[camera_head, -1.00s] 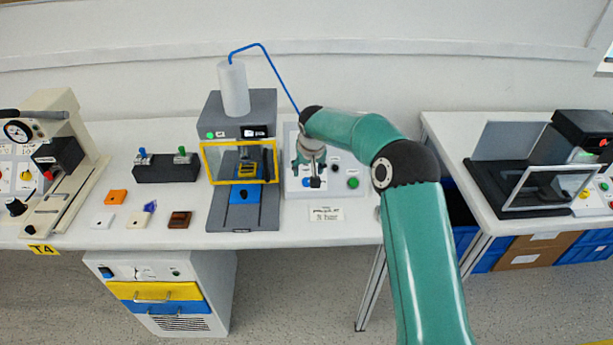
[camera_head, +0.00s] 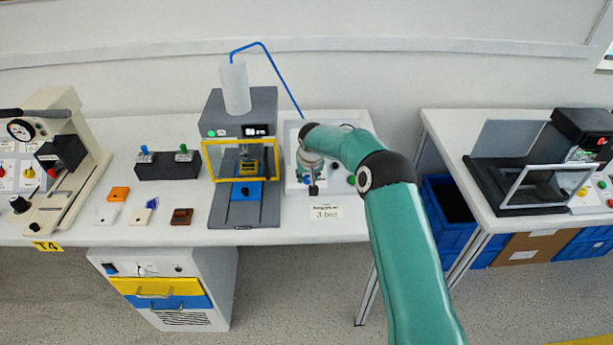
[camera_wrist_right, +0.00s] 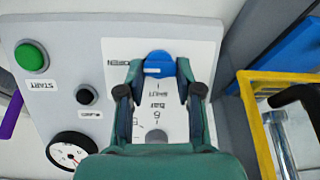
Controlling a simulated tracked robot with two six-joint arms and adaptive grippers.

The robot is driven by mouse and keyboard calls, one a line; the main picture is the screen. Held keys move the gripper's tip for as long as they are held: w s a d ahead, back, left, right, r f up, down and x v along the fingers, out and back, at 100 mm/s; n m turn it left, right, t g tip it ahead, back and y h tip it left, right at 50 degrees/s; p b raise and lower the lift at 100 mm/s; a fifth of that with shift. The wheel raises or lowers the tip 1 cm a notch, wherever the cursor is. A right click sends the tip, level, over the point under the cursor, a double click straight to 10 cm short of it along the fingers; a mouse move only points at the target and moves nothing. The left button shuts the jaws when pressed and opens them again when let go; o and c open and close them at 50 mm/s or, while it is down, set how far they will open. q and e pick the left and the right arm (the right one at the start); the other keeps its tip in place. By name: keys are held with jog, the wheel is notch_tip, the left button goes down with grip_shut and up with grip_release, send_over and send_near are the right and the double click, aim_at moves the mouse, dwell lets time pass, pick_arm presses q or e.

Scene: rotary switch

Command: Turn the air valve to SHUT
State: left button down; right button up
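The blue air valve knob (camera_wrist_right: 159,64) sits on a white panel, with the printed words OPEN to its left and SHUT just below it in the right wrist view. A small white mark shows on the knob; I cannot tell exactly which word it points to. My right gripper (camera_wrist_right: 160,72) has its two fingers apart, one on each side of the knob, and I see no clear grip on it. In the head view the right gripper (camera_head: 313,186) is over the grey control box (camera_head: 292,150), largely covering the knob. My left gripper is not in view.
A green START button (camera_wrist_right: 32,56), a small black knob (camera_wrist_right: 86,95) and a round gauge (camera_wrist_right: 70,150) are on the same panel. The press (camera_head: 240,110) with its yellow guard frame (camera_wrist_right: 262,125) stands close beside it. A white label (camera_head: 326,212) lies in front.

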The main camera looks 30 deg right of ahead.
jog(key=shift+a, duration=0.15)
grip_shut()
jog(key=shift+w+a+f+n+h+b, duration=0.1)
jog(key=shift+n+h+b, duration=0.05)
jog(key=shift+n+b, duration=0.55)
jog(key=shift+f+n+h+b, duration=0.15)
jog(key=shift+n+b, duration=0.3)
jog(key=shift+n, duration=0.35)
jog(key=n+h+b, duration=0.1)
jog(key=n, duration=0.1)
jog(key=n+b, duration=0.1)
jog(key=n, duration=0.1)
jog(key=shift+a+r+n+g+h+b, duration=0.1)
jog(key=shift+a+n+g+h+b, duration=0.1)
jog(key=shift+n+g+h+b, duration=0.2)
jog(key=n+b, duration=0.1)
jog(key=n, duration=0.1)
jog(key=n+h+b, duration=0.1)
jog(key=n+b, duration=0.1)
jog(key=n, duration=0.1)
jog(key=shift+a+h, duration=0.15)
jog(key=shift+h, duration=0.15)
jog(key=shift+n+t+h+b, duration=0.5)
jog(key=shift+n+b, duration=0.5)
jog(key=shift+n, duration=0.9)
